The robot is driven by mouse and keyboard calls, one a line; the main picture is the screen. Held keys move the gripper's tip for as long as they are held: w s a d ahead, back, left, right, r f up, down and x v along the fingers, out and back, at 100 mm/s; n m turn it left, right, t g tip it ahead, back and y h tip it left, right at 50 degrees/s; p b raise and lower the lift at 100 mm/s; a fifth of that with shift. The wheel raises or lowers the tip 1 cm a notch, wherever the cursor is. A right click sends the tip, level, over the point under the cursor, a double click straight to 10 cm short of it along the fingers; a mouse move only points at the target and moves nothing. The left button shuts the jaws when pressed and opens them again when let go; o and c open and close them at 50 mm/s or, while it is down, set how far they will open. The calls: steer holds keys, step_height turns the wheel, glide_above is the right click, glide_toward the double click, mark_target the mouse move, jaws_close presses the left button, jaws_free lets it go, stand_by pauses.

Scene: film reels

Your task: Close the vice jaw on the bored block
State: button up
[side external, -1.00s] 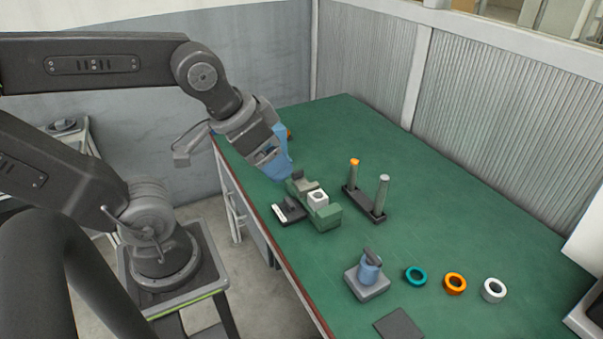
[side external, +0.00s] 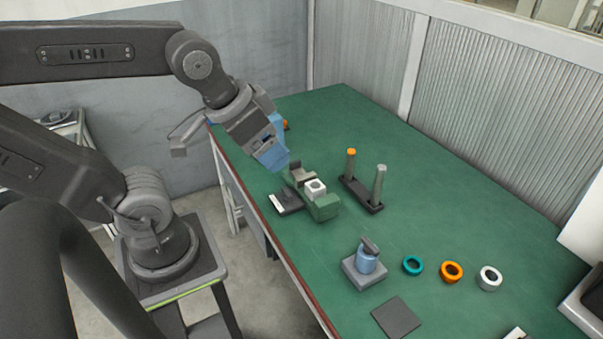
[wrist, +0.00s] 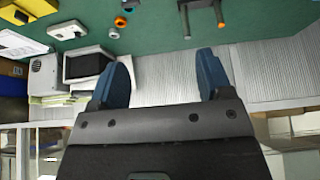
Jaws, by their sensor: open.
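The green vice (side external: 325,209) stands on the green table in the side external view. The white bored block (side external: 316,188) sits in it, its dark bore facing up. The grey-brown vice jaw (side external: 302,177) is at the end of the vice nearer my gripper; whether it touches the block is too small to tell. My gripper (side external: 279,162), with blue fingers, points down just beyond that end, apart from the block. In the wrist view my gripper (wrist: 160,78) is open with nothing between its fingers; the vice and block are out of that view.
A dark stand (side external: 360,196) with two posts is right of the vice. A dark device (side external: 287,202) with a white strip lies close on its left. A blue part on a grey base (side external: 363,271), teal, orange and white rings, and a dark plate (side external: 396,317) lie nearer the camera.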

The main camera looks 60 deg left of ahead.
steer(key=shift+c, duration=0.2)
steer(key=shift+w, duration=0.1)
steer(key=shift+c, duration=0.7)
steer(key=shift+g+y, duration=0.3)
steer(key=shift+g, duration=0.5)
steer(key=w+a, duration=0.1)
steer(key=w, duration=0.1)
steer(key=w+a, duration=0.2)
steer(key=w, duration=0.1)
steer(key=w+a, duration=0.2)
steer(key=w, duration=0.1)
steer(key=shift+w+a, duration=0.1)
steer(key=shift+a, duration=0.05)
steer(key=c, duration=0.4)
steer(key=g, duration=0.4)
glide_above(295, 161)
step_height(295, 161, down, 17)
steer(key=shift+c, duration=0.2)
step_height(295, 161, down, 14)
steer(key=shift+f, duration=0.1)
jaws_close()
